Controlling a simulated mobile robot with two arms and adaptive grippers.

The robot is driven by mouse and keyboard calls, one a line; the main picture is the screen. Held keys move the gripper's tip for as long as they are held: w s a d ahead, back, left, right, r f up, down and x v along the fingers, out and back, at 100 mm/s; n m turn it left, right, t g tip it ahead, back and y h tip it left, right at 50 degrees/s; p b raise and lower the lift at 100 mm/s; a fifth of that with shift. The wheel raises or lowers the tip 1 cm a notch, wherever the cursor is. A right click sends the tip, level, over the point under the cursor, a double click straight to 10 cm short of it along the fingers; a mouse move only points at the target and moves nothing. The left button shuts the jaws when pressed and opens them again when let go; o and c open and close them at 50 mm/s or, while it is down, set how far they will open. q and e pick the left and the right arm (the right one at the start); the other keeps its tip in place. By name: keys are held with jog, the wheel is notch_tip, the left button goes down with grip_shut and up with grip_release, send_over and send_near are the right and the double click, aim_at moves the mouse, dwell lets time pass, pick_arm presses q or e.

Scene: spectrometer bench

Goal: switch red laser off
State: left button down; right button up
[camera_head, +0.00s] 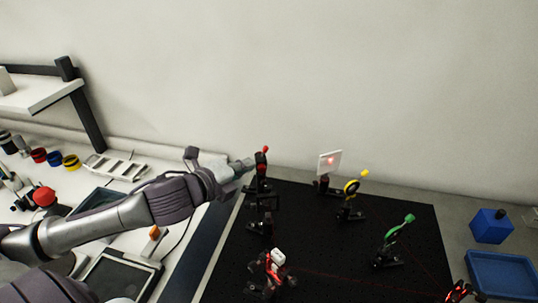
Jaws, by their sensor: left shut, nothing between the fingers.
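A red spot of laser light shows on a small white screen (324,168) at the back of the black breadboard (318,222). A faint red beam line runs low across the front of the board, between a mount with a white top (276,257) and a dark, red-lit device (458,291) at the bottom right edge. I cannot tell whether that device is the laser itself. My left gripper (240,168) is shut and empty, just left of a dark post mount with a red knob (264,150). I cannot tell if they touch. My right gripper is out of view.
A blue box (491,226) and blue tray (502,275) are at right. A tablet-like device (118,277), white rack (114,167) and shelf (38,92) are at left.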

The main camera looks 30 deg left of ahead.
aim_at(263, 152)
pick_arm(q)
jog(key=p+x, duration=0.2)
jog(key=x, duration=0.6)
jog(key=shift+w+r+p, duration=0.1)
jog(key=shift+w+p, duration=0.15)
jog(key=shift+p, duration=0.15)
jog(key=shift+w+d+f, duration=0.1)
jog(key=shift+w+f, duration=0.2)
jog(key=shift+w, duration=0.2)
jog(key=shift+s+b, duration=0.1)
jog(key=shift+b, duration=0.3)
jog(key=shift+t, duration=0.3)
